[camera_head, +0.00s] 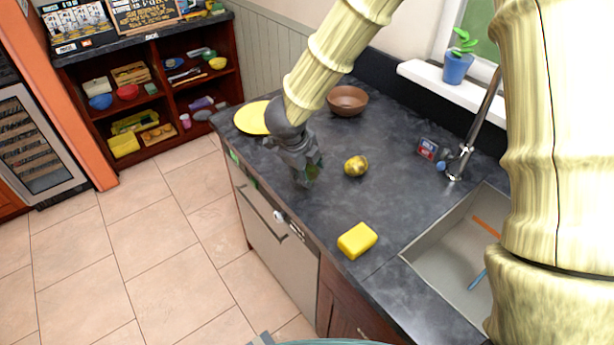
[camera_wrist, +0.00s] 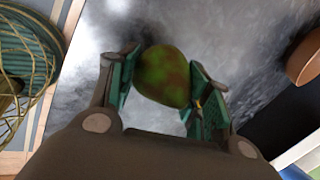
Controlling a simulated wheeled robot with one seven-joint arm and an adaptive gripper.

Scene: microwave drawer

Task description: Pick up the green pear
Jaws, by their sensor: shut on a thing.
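The green pear (camera_wrist: 163,76) shows in the wrist view as a rounded green shape with brownish mottling. It sits between the two fingers of my gripper (camera_wrist: 161,88), which is shut on it. In the head view my gripper (camera_head: 307,176) is low at the front edge of the dark counter (camera_head: 400,200), and only a small dark green bit of the pear shows between the fingers. I cannot tell whether the pear touches the counter.
A yellow mottled fruit (camera_head: 356,166) lies right of my gripper. A yellow sponge (camera_head: 357,240) lies nearer the sink (camera_head: 450,245). A brown bowl (camera_head: 347,100) and a yellow plate (camera_head: 252,117) stand at the back. A faucet (camera_head: 468,145) rises behind the sink.

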